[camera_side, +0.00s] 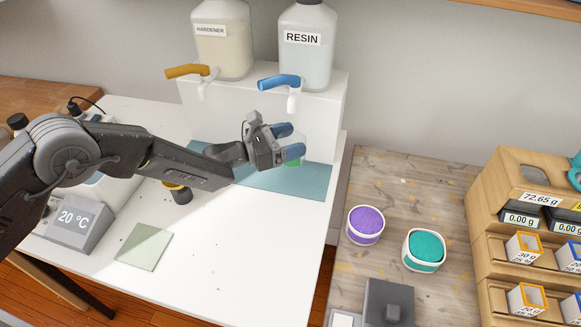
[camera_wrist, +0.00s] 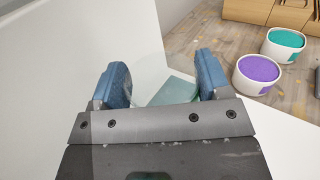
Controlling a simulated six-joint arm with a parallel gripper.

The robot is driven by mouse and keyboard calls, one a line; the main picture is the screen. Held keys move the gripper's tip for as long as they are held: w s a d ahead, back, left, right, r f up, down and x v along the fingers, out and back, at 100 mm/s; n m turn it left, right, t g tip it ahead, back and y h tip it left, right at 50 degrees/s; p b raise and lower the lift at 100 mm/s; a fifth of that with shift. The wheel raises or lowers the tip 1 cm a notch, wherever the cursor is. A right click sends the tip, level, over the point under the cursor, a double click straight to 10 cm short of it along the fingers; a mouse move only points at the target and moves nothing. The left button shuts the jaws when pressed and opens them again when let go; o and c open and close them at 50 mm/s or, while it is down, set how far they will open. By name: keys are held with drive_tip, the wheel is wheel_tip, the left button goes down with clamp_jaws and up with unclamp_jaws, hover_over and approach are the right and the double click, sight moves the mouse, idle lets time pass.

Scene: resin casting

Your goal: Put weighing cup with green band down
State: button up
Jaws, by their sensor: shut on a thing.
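The weighing cup with green band (camera_side: 293,162) shows only as a small green patch below my gripper's blue fingertips in the side view. My gripper (camera_side: 289,141) is shut on it, over the blue-green mat (camera_side: 300,184) in front of the dispenser stand. In the wrist view the two blue fingers of my gripper (camera_wrist: 162,78) stand apart with a faint, see-through cup shape between them. Most of the cup is hidden or too clear to make out. I cannot tell whether its base touches the mat.
The resin bottle (camera_side: 306,45) with a blue tap (camera_side: 280,82) and the hardener bottle (camera_side: 222,40) stand on the white stand (camera_side: 325,110) behind. Purple (camera_side: 365,225) and teal (camera_side: 424,250) tubs sit on the right bench. The white table's front is mostly clear around a pale green square (camera_side: 145,247).

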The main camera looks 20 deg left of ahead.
drive_tip(key=shift+f, duration=3.15)
drive_tip(key=shift+f, duration=0.15)
drive_tip(key=o, duration=0.9)
drive_tip(key=v, duration=0.2)
drive_tip(key=shift+s+a, duration=0.2)
drive_tip(key=shift+a, duration=0.1)
drive_tip(key=shift+s+a+r, duration=0.1)
drive_tip(key=shift+r, duration=1.75)
drive_tip(key=shift+s+a+r, duration=0.1)
drive_tip(key=shift+r, duration=1.7)
